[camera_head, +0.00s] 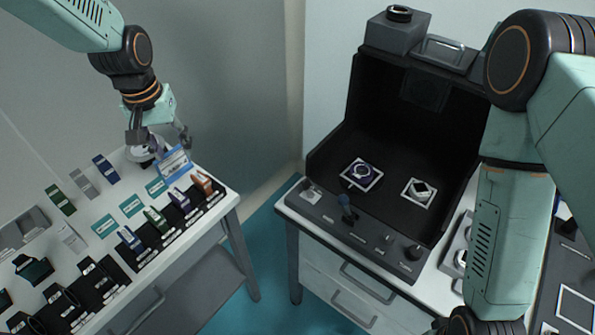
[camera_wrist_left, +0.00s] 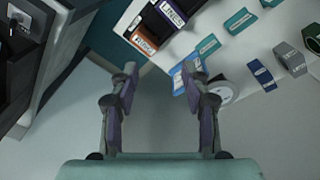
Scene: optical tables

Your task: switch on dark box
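The dark box (camera_head: 420,130) is a black, open-fronted enclosure on the right-hand table in the head view. My left gripper (camera_head: 163,143) hangs over the back of the left table, apart from the box. In the left wrist view (camera_wrist_left: 160,82) its fingers are spread and empty. My right arm passes in front of the box's right side; its gripper is out of view.
The left table (camera_head: 220,208) holds labelled holders, several coloured cards and a blue-and-white card (camera_head: 174,162) near my left gripper. Two framed items (camera_head: 362,174) (camera_head: 419,192) lie on the box's floor. A gap with teal floor (camera_head: 262,250) separates the tables.

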